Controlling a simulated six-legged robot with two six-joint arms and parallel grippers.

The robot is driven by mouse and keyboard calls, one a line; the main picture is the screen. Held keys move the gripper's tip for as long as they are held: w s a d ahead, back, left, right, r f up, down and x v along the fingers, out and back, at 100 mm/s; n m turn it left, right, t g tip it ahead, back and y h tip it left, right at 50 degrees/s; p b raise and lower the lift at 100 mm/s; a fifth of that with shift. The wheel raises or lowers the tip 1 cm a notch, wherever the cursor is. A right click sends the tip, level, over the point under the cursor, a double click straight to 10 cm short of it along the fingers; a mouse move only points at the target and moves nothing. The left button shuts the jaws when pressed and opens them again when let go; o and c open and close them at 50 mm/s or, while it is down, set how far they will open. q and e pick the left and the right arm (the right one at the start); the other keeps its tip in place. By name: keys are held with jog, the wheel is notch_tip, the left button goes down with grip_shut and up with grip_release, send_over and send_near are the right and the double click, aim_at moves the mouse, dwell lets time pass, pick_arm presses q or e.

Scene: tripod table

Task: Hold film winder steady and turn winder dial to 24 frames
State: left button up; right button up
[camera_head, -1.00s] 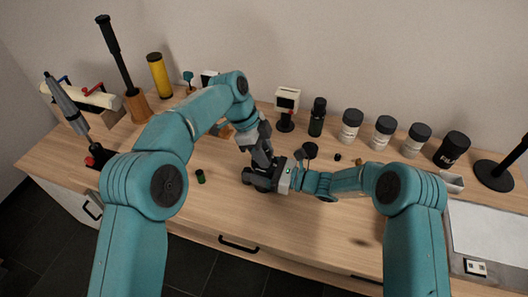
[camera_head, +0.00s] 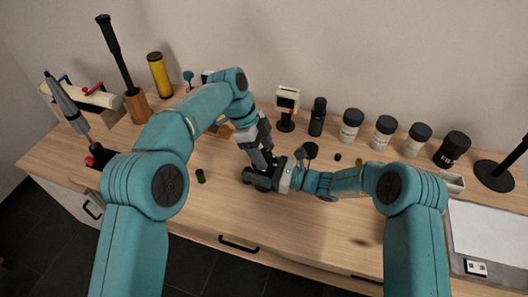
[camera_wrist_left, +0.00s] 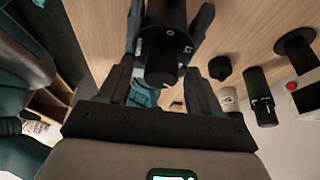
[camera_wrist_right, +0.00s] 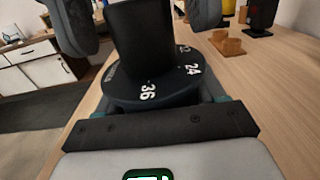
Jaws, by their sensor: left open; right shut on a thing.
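In the right wrist view the winder's round dial (camera_wrist_right: 158,88) shows white marks 36, 24 and a partly hidden 12, below a black cylinder (camera_wrist_right: 140,42). My left gripper (camera_head: 262,158) is just above the winder and open. In the left wrist view its fingers (camera_wrist_left: 170,22) stand on either side of a black cylindrical part (camera_wrist_left: 163,60) with small white marks. I cannot tell whether they touch it, or where the dial's pointer is.
A small green-banded canister (camera_head: 200,176) stands left of the winder. A dark bottle (camera_head: 317,118) and several black-lidded jars (camera_head: 383,132) line the back. A yellow cylinder (camera_head: 159,76) stands at back left. The front middle of the table is clear.

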pick_arm(q)
jog(key=v, duration=0.6)
jog(key=shift+a+r, duration=0.25)
jog(key=shift+r, duration=0.05)
pick_arm(e)
jog(key=o, duration=1.3)
